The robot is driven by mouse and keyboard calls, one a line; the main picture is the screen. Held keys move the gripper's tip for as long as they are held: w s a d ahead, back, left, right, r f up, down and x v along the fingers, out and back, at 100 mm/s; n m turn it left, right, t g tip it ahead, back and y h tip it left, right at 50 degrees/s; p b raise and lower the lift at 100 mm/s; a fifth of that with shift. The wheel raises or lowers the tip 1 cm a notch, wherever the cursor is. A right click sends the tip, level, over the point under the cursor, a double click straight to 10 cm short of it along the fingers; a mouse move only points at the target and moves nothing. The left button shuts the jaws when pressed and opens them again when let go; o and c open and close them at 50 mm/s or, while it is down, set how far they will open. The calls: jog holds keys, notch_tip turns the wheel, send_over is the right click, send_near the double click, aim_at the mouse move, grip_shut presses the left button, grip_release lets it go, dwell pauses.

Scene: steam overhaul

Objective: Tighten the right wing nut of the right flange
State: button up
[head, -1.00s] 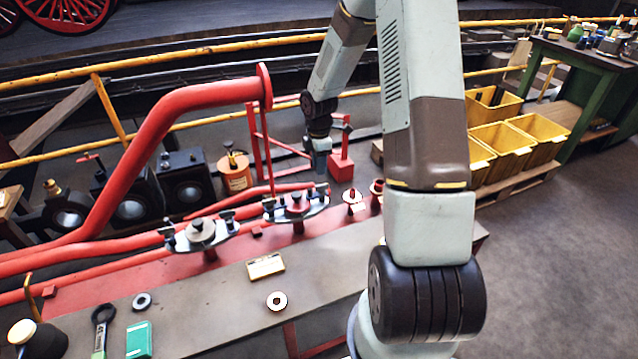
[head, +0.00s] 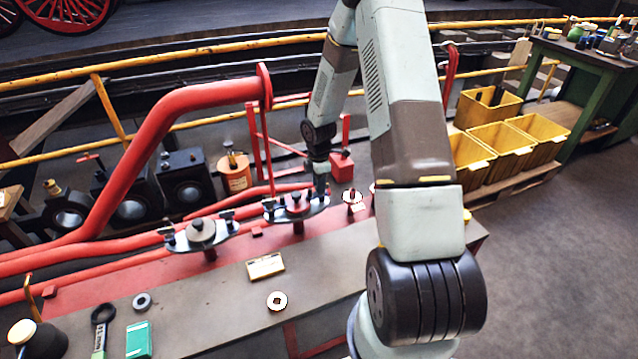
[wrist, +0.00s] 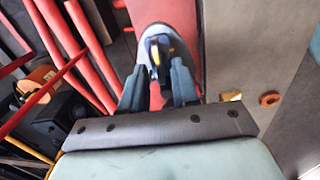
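The right flange (head: 296,210) is a grey oval plate with a red centre piece, on a red stand along the bench. Its left wing nut (head: 269,206) is in plain view. My gripper (head: 321,190) points down over the flange's right end and largely hides the right wing nut in the head view. In the wrist view the flange (wrist: 147,36) lies ahead of my gripper (wrist: 157,84). A dark wing nut (wrist: 159,50) with yellowish marks shows between and just beyond the two spread fingers. The fingers look apart; contact with the nut cannot be told.
The left flange (head: 201,233) stands to the left on the same bench (head: 215,300). A small red-topped fitting (head: 352,197) stands close right of my gripper. Red pipes (head: 170,120) rise behind.

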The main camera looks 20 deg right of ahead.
grip_shut()
jog(key=shift+w+m, duration=0.1)
jog(key=shift+m, duration=0.2)
jog(key=shift+w+m, duration=0.1)
jog(key=shift+m, duration=1.1)
jog(key=m, duration=0.4)
jog(key=shift+w+d+m, duration=0.1)
jog(key=shift+w+m, duration=0.15)
jog(key=shift+m, duration=0.05)
jog(key=m, duration=0.4)
jog(key=shift+w+d+m, duration=0.15)
jog(key=shift+m, duration=0.15)
jog(key=m, duration=0.5)
jog(key=shift+w+d, duration=0.1)
jog(key=shift+d, duration=0.2)
jog(key=shift+m, duration=0.3)
jog(key=shift+r, duration=0.1)
